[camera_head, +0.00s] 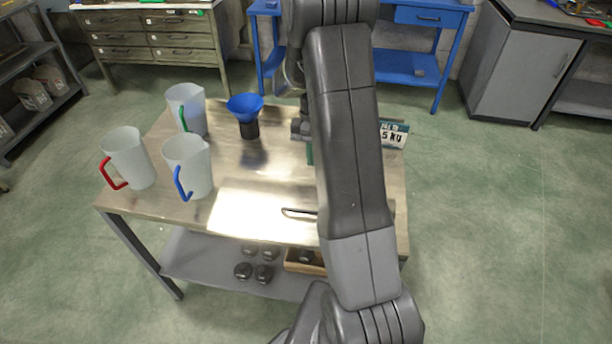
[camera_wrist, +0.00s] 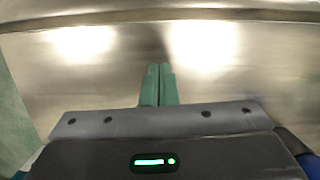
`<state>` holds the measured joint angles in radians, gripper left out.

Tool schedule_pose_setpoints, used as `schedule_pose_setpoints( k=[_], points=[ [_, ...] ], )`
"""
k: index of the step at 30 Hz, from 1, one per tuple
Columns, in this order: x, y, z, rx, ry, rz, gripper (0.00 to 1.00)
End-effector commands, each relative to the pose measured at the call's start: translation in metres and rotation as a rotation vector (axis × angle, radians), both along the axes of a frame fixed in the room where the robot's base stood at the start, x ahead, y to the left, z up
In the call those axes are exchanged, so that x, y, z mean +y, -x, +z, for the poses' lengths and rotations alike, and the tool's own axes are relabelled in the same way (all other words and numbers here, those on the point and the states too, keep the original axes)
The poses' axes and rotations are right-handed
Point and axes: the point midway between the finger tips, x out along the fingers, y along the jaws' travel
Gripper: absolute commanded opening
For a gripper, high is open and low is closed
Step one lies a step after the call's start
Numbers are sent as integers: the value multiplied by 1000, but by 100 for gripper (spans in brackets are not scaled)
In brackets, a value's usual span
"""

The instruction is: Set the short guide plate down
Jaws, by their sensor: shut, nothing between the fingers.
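My gripper's two green fingers (camera_wrist: 158,84) are pressed together in the wrist view, with nothing between them. They are over the bare metal tabletop (camera_wrist: 225,75). In the head view a green bit of my gripper (camera_head: 310,154) shows at the left edge of my arm, above the table (camera_head: 255,180). I cannot make out the short guide plate in either view. My arm hides part of the table's right half.
Three jugs with green (camera_head: 187,108), red (camera_head: 128,160) and blue (camera_head: 188,166) handles stand at the table's left. A blue funnel (camera_head: 245,103) sits on a black base behind. A sign (camera_head: 393,134) is right of my arm. A thin dark bar (camera_head: 299,211) lies near the front edge.

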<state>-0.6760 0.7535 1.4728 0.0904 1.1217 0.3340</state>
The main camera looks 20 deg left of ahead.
Motion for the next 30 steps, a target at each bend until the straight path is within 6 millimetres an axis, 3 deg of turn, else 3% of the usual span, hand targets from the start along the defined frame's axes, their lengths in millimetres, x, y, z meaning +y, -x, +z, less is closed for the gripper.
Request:
schedule_pose_setpoints(
  k=[12,18,30],
  points=[
    [-23,75,1,2,1,0,0],
    [-22,73,-16,1,0,-1,0],
    [-23,74,-21,5,3,-2,0]
  ],
)
